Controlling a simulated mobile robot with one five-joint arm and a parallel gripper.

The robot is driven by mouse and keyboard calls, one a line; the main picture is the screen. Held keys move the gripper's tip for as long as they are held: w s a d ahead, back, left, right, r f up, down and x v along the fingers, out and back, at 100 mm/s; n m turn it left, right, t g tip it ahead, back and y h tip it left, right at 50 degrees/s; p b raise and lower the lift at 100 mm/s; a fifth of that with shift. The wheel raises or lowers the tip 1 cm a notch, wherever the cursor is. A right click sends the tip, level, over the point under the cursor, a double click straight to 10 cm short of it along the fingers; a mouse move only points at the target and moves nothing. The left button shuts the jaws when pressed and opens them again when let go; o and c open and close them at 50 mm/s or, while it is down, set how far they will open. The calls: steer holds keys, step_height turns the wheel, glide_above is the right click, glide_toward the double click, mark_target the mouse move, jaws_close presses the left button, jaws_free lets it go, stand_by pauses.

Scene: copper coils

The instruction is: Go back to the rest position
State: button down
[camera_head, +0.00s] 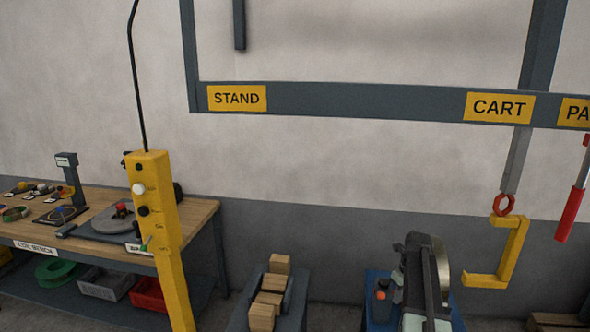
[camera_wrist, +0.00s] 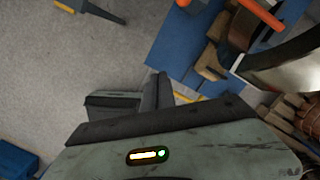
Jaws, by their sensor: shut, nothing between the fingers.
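My gripper (camera_head: 413,242) shows in the camera_head view at lower right, dark grey with a pale green body below it. In the camera_wrist view its dark fingers (camera_wrist: 158,90) are together with nothing between them, above the pale green housing with its lit indicator. A round metallic ring or disc (camera_head: 441,272) shows just right of my gripper in the camera_head view. I cannot tell whether they touch.
A yellow hook (camera_head: 513,250) hangs close to the right of my gripper from a rail (camera_head: 350,103) labelled STAND and CART. A yellow post (camera_head: 160,215) stands left. Wooden blocks (camera_head: 268,300) sit on a grey stand. A workbench (camera_head: 200,215) is at far left.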

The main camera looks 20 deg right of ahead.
steer(key=w+a+n, duration=0.1)
steer(key=a+n, duration=1)
steer(key=a, duration=2)
steer(key=s+a+n+g, duration=0.1)
steer(key=s+a+n, duration=0.8)
steer(key=n, duration=1.3)
steer(key=shift+s+a+h, duration=0.3)
steer(key=shift+s+a, duration=0.1)
steer(key=shift+a, duration=0.05)
